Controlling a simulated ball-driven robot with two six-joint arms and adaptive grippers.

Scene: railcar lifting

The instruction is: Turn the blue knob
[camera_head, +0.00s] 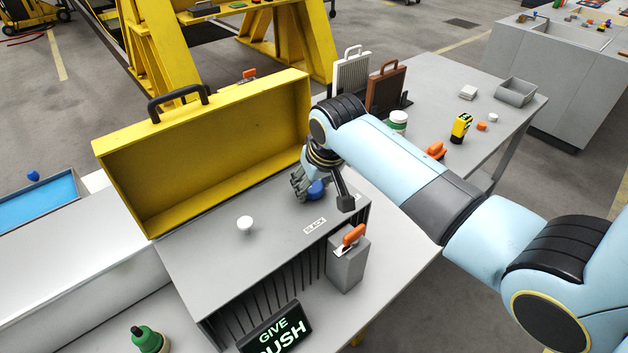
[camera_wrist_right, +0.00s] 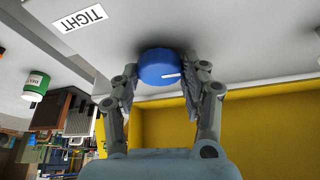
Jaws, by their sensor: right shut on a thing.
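The blue knob (camera_head: 316,190) sits on the grey top of a box with a raised yellow lid (camera_head: 215,135). In the right wrist view the blue knob (camera_wrist_right: 165,66) is round with a white mark and lies between the two fingers. My right gripper (camera_head: 308,188) reaches down to the knob and is shut on it; its fingers (camera_wrist_right: 163,85) sit on both sides of the knob. Part of the knob is hidden by the gripper in the head view. My left gripper does not show.
A white knob (camera_head: 245,224) stands left on the same panel. A label reading SLACK (camera_head: 314,226) is near the panel's front edge, and a TIGHT label (camera_wrist_right: 80,19) shows in the wrist view. A grey block with an orange lever (camera_head: 350,260) stands in front.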

